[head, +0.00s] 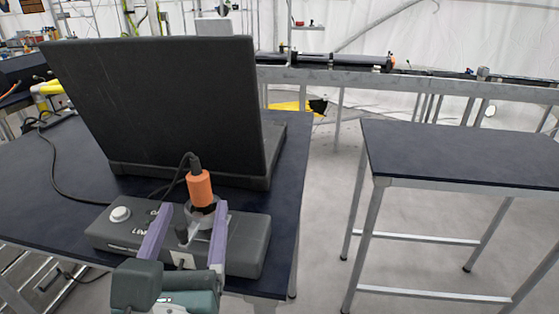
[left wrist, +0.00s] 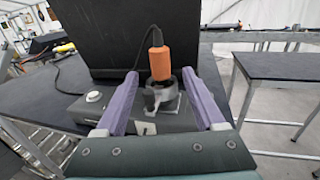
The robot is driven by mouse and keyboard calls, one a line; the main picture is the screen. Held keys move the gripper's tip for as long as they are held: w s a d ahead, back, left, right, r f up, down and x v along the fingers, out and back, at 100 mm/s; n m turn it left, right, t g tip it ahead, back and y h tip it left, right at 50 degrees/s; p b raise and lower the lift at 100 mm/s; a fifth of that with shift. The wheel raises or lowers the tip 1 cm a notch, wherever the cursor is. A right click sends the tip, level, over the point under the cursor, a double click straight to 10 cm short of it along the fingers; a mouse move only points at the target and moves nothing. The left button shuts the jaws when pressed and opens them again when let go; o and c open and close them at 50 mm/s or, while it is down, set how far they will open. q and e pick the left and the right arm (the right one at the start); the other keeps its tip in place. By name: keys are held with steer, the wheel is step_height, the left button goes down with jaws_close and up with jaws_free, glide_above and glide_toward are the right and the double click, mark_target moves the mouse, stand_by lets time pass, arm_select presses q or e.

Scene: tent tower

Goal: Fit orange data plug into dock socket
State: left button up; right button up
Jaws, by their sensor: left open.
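The orange data plug (head: 200,188) stands upright at the grey round socket (head: 203,215) on the dark dock (head: 245,247), with a black cable rising from its top. How deep it sits cannot be told. In the left wrist view the plug (left wrist: 160,64) stands over the socket (left wrist: 160,90) beyond my fingers. My left gripper (head: 192,211) is open, its purple fingers spread to either side in front of the socket, apart from the plug. It also shows in the left wrist view (left wrist: 162,98). My right gripper is not in view.
A large black laptop-like screen (head: 165,105) stands open behind the dock on the dark table (head: 40,185). A white round button (head: 120,213) is at the dock's left. An empty dark table (head: 460,155) stands to the right across a floor gap.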

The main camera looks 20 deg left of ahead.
arm_select(q)
steer(key=v, duration=0.6)
steer(key=shift+b, duration=0.3)
